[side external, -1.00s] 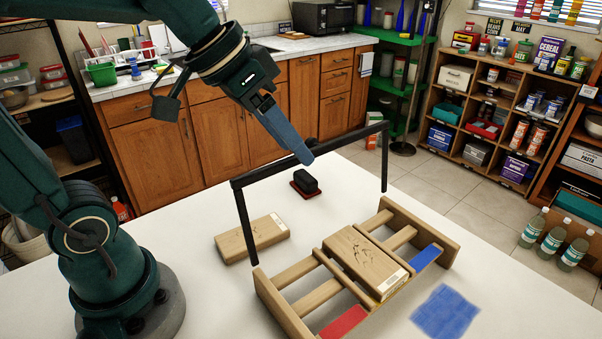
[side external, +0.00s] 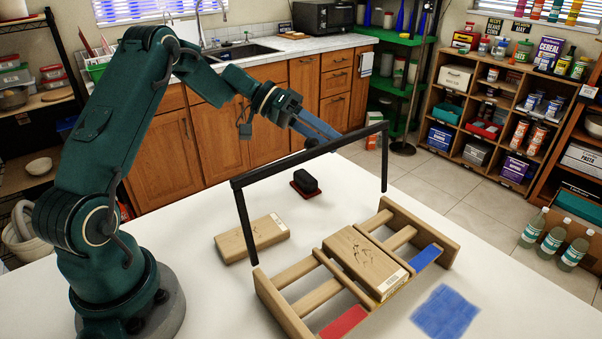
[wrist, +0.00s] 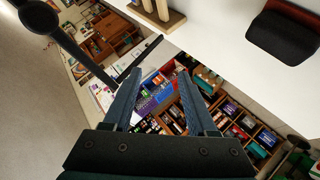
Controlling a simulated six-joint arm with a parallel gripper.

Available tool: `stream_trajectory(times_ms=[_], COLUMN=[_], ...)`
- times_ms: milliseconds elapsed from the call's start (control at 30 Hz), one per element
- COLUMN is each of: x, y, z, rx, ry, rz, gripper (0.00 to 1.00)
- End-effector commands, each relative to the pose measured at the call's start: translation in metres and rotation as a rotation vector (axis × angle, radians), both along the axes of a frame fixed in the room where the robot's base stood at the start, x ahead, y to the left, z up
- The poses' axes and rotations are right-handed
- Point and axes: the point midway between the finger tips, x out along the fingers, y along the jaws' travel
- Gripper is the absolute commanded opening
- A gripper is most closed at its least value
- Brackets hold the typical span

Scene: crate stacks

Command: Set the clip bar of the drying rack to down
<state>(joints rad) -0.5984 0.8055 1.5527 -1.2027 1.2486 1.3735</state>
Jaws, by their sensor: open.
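The wooden drying rack (side external: 290,274) stands on the white table, with a wooden block lying across its slats. Its black clip bar (side external: 262,172) stands raised above the rack on two upright arms, with a dark round knob (side external: 311,143) near its middle. My gripper (side external: 332,134) is beside the bar's top rail, close to the knob, and looks clear of it. In the wrist view my gripper (wrist: 160,84) is open with nothing between the fingers. The clip bar (wrist: 78,50) runs along the upper left there, and part of the rack (wrist: 158,12) shows at the top.
A second wooden block (side external: 252,238) lies left of the rack. A black stamp-like block on a red base (side external: 305,182) sits behind the rack. A blue patch (side external: 445,311) marks the table at front right. Shelves and cabinets stand beyond the table.

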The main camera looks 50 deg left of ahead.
Motion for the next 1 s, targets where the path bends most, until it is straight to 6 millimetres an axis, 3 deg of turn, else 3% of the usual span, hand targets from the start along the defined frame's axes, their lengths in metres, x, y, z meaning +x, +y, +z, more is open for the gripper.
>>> stream_trajectory(times_ms=[100,333,433,600,1000], x=[-0.034,-0.074,-0.089,-0.097,-0.084], y=[-0.018,-0.031,-0.037,-0.040,-0.077], z=[-0.008,0.011,0.031,0.042,0.048], rx=[-0.291,-0.771,-0.833,-0.877,-0.872], ry=[0.152,0.340,0.345,0.353,0.355], rz=[-0.010,-0.002,-0.051,-0.080,-0.084], gripper=[0.58,0.58,0.58,0.58,0.58])
